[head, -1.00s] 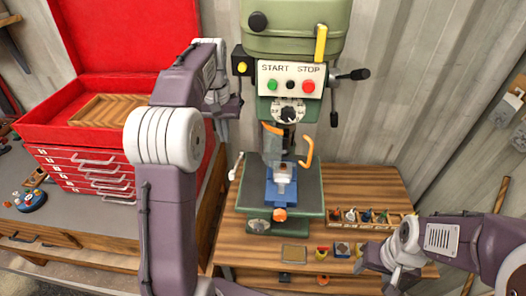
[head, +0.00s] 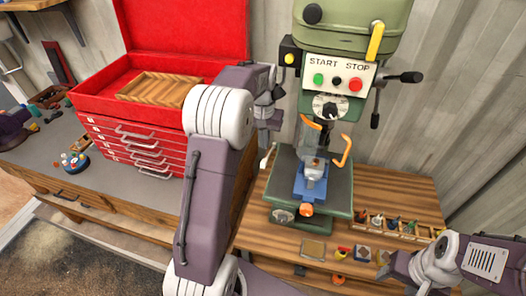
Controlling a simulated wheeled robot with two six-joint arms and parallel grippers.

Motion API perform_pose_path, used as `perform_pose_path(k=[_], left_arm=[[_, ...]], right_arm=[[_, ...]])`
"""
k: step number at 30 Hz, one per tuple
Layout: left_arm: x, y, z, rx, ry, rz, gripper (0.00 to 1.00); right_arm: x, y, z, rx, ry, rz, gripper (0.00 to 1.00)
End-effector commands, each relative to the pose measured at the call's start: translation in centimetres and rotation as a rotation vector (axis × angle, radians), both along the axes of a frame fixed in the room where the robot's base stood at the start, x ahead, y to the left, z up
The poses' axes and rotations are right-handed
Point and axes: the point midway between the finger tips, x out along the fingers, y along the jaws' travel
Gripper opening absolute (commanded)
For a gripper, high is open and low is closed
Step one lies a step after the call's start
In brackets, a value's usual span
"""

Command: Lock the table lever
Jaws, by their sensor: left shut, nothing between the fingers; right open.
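The green drill press (head: 345,25) stands on a wooden bench. Its dark green table (head: 335,197) carries a blue vise (head: 311,187) with an orange knob (head: 306,209). A small white-tipped lever (head: 267,158) sticks up at the table's left edge; I take it to be the table lever. My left gripper (head: 272,113) is shut and empty, above the lever and left of the press column, apart from the lever. My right gripper (head: 384,268) is low at the right, over the bench front, open and empty. Its fingers are small and hard to make out.
A red toolbox (head: 150,155) with an open lid and a wooden tray (head: 160,88) stands at the left. A wooden rack (head: 400,229) of small parts is right of the press. Several small items lie along the bench front. Orange guard arms (head: 345,150) stand above the vise.

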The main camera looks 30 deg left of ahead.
Motion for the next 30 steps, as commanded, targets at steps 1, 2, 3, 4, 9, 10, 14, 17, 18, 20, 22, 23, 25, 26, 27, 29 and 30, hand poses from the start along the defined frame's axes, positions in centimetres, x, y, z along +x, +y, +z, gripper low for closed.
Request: perform_pose_path(k=[1, 2, 3, 4, 9, 10, 14, 17, 18, 20, 22, 23, 25, 26, 27, 29, 30], left_arm=[[-0.3, -0.1, -0.7, -0.001, 0.004, 0.000, 0.00], [-0.5, -0.1, -1.1, -0.001, 0.004, 0.000, 0.00], [-0.8, -0.2, -1.7, -0.001, 0.004, 0.000, 0.00], [-1.0, -0.2, -2.1, -0.001, 0.003, 0.000, 0.00], [-1.5, -0.4, -3.5, 0.000, 0.000, 0.000, 0.00], [-1.5, -0.4, -3.7, 0.000, 0.000, 0.000, 0.00], [-1.6, -0.4, -3.9, 0.000, -0.001, 0.000, 0.00], [-1.6, -0.4, -3.9, 0.000, -0.001, 0.000, 0.00], [-1.6, -0.4, -3.9, 0.000, -0.001, 0.000, 0.00], [-1.6, -0.4, -3.9, 0.000, -0.001, 0.000, 0.00], [-1.6, -0.4, -4.1, 0.001, -0.005, 0.000, 0.00], [-1.6, -0.4, -4.3, 0.002, -0.009, 0.000, 0.00], [-1.6, -0.4, -4.8, 0.006, -0.023, 0.000, 0.00], [-1.6, -0.4, -5.1, 0.008, -0.033, 0.000, 0.00], [-1.7, -0.4, -5.6, 0.011, -0.048, 0.000, 0.00], [-1.7, -0.4, -6.4, 0.018, -0.077, 0.000, 0.00], [-1.7, -0.4, -7.0, 0.024, -0.101, 0.000, 0.00]], right_arm=[[0.0, 0.0, 0.4, 0.000, 0.000, 0.000, 0.57], [0.0, 0.0, 0.5, 0.000, 0.000, 0.000, 0.57], [0.0, 0.0, 0.6, 0.000, 0.000, 0.000, 0.57], [0.0, 0.0, 0.7, 0.000, 0.000, 0.000, 0.57], [0.0, 0.0, 1.0, 0.000, 0.000, 0.000, 0.57], [0.0, 0.0, 1.0, 0.000, 0.000, 0.000, 0.57], [0.0, 0.0, 1.0, 0.000, 0.000, 0.000, 0.57], [0.0, 0.0, 1.0, 0.000, 0.000, 0.000, 0.57], [0.0, 0.0, 1.0, 0.000, 0.000, 0.000, 0.57], [0.0, 0.0, 0.9, 0.000, 0.000, 0.000, 0.57], [0.0, 0.0, 0.6, 0.000, 0.000, 0.000, 0.57], [0.0, 0.0, 0.4, 0.000, 0.000, 0.000, 0.57], [0.0, 0.0, -0.5, 0.000, 0.000, 0.000, 0.57], [0.0, 0.0, -1.1, 0.000, 0.000, 0.000, 0.57], [0.0, 0.0, -1.9, 0.000, 0.000, 0.000, 0.57], [0.0, 0.0, -3.4, 0.000, 0.000, 0.000, 0.57], [0.0, 0.0, -4.6, 0.000, 0.000, 0.000, 0.57]])
